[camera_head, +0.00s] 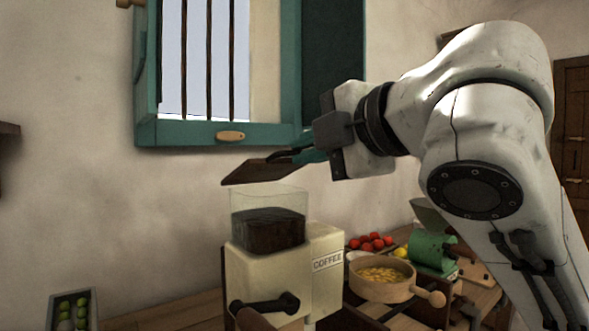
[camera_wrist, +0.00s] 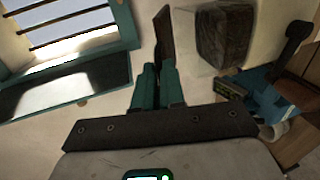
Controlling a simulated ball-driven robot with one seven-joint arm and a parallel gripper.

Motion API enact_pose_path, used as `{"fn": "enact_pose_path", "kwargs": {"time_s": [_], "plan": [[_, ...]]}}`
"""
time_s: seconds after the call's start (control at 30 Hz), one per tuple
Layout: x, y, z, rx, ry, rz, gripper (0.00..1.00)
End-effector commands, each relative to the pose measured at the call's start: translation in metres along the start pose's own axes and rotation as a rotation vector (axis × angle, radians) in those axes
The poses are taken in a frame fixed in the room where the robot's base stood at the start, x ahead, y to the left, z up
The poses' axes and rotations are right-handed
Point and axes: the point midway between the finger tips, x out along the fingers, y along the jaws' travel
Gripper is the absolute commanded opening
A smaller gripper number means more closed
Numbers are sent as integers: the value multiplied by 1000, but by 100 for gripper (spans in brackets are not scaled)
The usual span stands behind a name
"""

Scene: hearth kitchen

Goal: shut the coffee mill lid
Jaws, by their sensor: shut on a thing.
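The cream coffee mill (camera_head: 262,284), labelled COFFEE, stands on the counter at lower middle of the head view. Its clear hopper (camera_head: 268,197) holds dark coffee and its top is uncovered. The flat brown lid (camera_head: 254,171) is above the hopper, tilted, with a visible gap between them. My gripper (camera_head: 300,155) is shut on the lid's right edge with its teal fingers. In the wrist view the lid (camera_wrist: 163,36) shows nearly edge-on between the fingertips, and the dark hopper contents (camera_wrist: 226,36) lie to its right. Whether a hinge joins lid and mill is hidden.
A teal-framed barred window (camera_head: 225,133) is behind the lid. Right of the mill are a wooden bowl of yellow food (camera_head: 382,291), red fruit (camera_head: 372,242) and a green device (camera_head: 432,250). A tray of green items (camera_head: 73,311) is at lower left.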

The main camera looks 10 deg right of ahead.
Motion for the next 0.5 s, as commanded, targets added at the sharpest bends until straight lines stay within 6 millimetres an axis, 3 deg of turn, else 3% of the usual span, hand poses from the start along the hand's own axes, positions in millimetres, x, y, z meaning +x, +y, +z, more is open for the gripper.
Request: {"fn": "enact_pose_path", "kwargs": {"time_s": [0.03, 0.1, 0.5], "plan": [[2, -18, 1, 2, 0, 35, 0], [1, -26, 2, 3, 1, 85, 0], [2, -59, 1, 2, 2, 316, 0]]}}
